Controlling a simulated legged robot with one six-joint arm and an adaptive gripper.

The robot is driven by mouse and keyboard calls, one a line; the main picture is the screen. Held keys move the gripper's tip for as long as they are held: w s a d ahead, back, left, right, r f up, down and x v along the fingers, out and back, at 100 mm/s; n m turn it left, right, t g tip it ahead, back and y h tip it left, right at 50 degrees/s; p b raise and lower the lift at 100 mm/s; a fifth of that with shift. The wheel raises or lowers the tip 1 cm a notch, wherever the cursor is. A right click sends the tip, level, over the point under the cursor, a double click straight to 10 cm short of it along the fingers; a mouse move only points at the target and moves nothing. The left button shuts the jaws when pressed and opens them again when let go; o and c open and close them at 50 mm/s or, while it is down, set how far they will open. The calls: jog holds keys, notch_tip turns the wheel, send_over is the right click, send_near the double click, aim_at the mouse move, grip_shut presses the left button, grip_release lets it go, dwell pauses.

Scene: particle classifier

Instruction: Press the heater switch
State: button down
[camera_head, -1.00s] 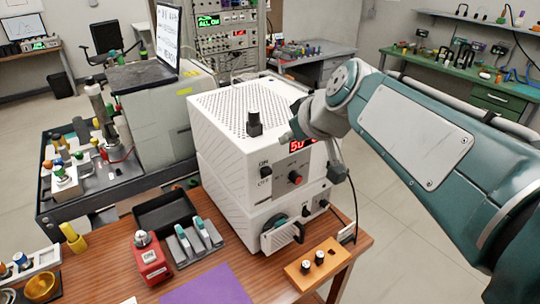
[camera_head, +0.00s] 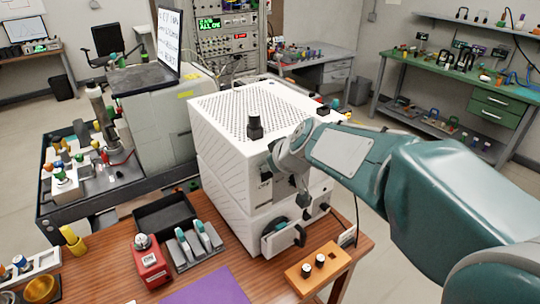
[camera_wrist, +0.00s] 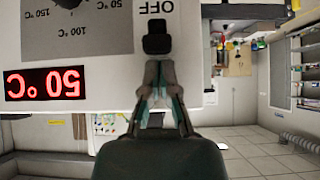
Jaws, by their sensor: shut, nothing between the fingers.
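The heater is a white box (camera_head: 225,165) with a perforated top, standing on the wooden table. In the wrist view its front panel (camera_wrist: 110,85) appears upside down. The black heater switch (camera_wrist: 156,38) sits beside the OFF label, and the panel's red display (camera_wrist: 45,82) reads 50 °C. My gripper (camera_wrist: 160,72) is shut and empty. In the head view my wrist covers much of the panel and hides the fingertips.
A dark knob (camera_head: 254,128) stands up from the heater's top. A red button box (camera_head: 150,262), a grey holder with teal-topped items (camera_head: 198,245) and an orange block (camera_head: 318,270) stand on the table before it. The floor to the right is open.

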jog(key=shift+f, duration=0.2)
jog(key=shift+f, duration=1.4)
jog(key=shift+s, duration=0.1)
notch_tip(320, 180, up, 11)
send_over(269, 178)
jog(key=s+d, duration=0.5)
jog(key=s, duration=0.1)
jog(key=s+d+f+m+g+h, duration=0.1)
jog(key=s+d+f+m+h, duration=0.1)
jog(key=s, duration=0.8)
jog(key=s+d+f+m+h, duration=0.3)
jog(key=s+d+f, duration=0.3)
jog(key=s, duration=0.4)
jog(key=shift+d+f+m+g, duration=0.2)
jog(key=shift+f+m+g, duration=0.2)
jog(key=shift+f+m, duration=0.5)
